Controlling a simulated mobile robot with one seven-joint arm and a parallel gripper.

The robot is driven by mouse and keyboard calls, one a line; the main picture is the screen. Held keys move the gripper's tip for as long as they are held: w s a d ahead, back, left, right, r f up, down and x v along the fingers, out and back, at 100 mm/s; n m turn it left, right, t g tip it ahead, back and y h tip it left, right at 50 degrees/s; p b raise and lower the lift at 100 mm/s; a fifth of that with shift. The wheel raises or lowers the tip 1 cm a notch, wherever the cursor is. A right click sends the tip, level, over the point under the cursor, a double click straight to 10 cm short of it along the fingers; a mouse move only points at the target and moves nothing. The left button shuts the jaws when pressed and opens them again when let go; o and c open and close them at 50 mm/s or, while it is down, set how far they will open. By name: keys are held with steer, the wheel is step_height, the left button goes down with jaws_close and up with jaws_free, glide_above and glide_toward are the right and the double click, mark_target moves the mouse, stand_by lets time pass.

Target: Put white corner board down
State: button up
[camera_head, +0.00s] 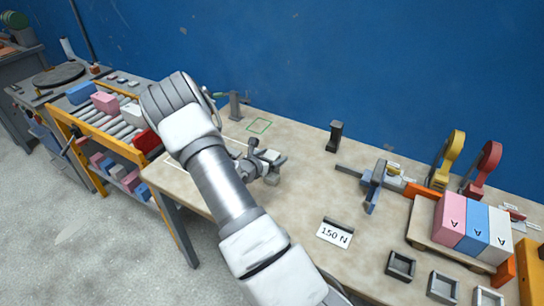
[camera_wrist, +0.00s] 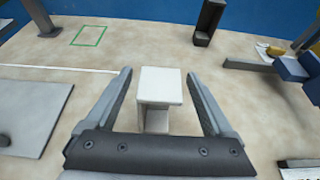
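The white corner board (camera_wrist: 160,86) shows in the wrist view as a small pale block with a stepped lower part, at the middle of the picture. My gripper (camera_wrist: 160,73) has one finger on each side of it. A strip of tabletop shows between the board and each finger, so the fingers look apart from it and open. In the head view my gripper (camera_head: 262,164) is low over the table, left of centre. The board is small there and partly hidden by the gripper. I cannot tell its exact contact with the table.
A green outlined rectangle (camera_head: 259,125) is marked on the table (camera_head: 310,190) near the blue wall. A black upright block (camera_head: 334,137), a blue clamp (camera_head: 375,186) and a "150 N" label (camera_head: 334,235) lie rightward. Lettered pink, blue and white blocks stand far right. A roller rack (camera_head: 112,125) stands left.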

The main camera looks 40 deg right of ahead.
steer(key=shift+r+p, duration=0.25)
steer(key=shift+p, duration=0.05)
steer(key=b+v, duration=0.1)
steer(key=v, duration=1.1)
steer(key=s+a+r+m+g+y, duration=0.3)
steer(key=s+a+r+m+g, duration=0.1)
steer(key=s+r+m, duration=0.85)
steer(key=s+a+r+m+t+y, duration=0.2)
steer(key=s+a+r+m+y, duration=0.2)
steer(key=a, duration=0.4)
steer(key=s+a+r+m+t+y, duration=0.2)
steer(key=s+a+r+m+y, duration=0.3)
steer(key=a+r, duration=0.3)
steer(key=shift+s+a+m+t, duration=0.3)
steer(key=shift+s+a+m, duration=0.25)
steer(key=shift+a, duration=0.3)
